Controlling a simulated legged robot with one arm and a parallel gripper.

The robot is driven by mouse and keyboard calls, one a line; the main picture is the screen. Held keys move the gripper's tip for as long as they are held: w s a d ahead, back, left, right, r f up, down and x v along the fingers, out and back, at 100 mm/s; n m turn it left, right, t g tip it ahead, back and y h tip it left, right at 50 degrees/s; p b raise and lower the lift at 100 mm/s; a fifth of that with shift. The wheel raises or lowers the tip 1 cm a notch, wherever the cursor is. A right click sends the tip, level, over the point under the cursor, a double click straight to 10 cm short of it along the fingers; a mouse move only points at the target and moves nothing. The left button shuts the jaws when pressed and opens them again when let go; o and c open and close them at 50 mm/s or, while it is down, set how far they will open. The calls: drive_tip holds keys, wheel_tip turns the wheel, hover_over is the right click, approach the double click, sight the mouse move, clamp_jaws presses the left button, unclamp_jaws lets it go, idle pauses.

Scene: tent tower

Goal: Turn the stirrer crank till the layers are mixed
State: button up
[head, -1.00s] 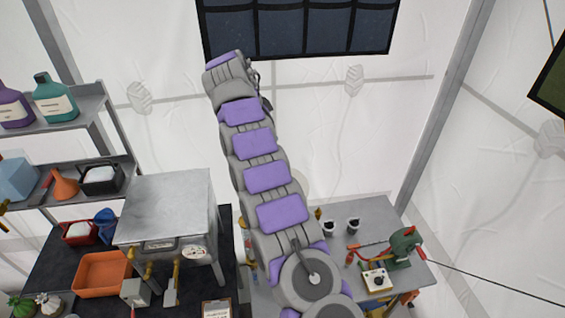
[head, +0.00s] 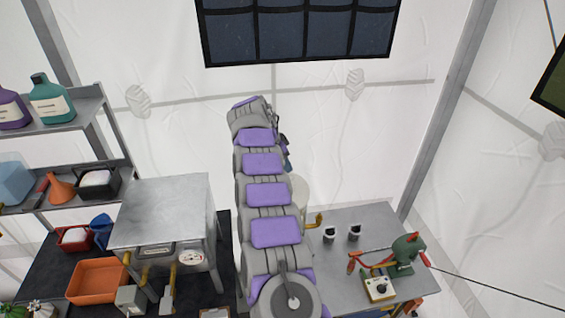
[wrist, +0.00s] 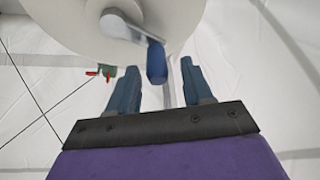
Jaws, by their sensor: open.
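The stirrer crank has a blue handle (wrist: 156,62) on a grey arm, in the wrist view. It hangs below a large pale round body (wrist: 175,18), which I take to be the stirrer's vessel. My gripper (wrist: 160,82) is open, its two blue-grey fingers apart on either side of the handle in the picture. I cannot tell how deep the handle lies between them, and I see no contact. In the head view my arm covers most of the stirrer. A pale rounded edge (head: 300,190) shows just right of my arm. The layers are not visible.
A metal table (head: 345,220) at right holds two small cups (head: 342,233), a green device with red handles (head: 407,252) and a small yellow box (head: 379,288). At left stand a metal cabinet (head: 162,212), an orange tray (head: 96,280) and shelves with bottles (head: 50,100).

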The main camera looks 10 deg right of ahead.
drive_tip(key=shift+d+f, duration=0.1)
drive_tip(key=shift+f, duration=0.3)
clamp_jaws()
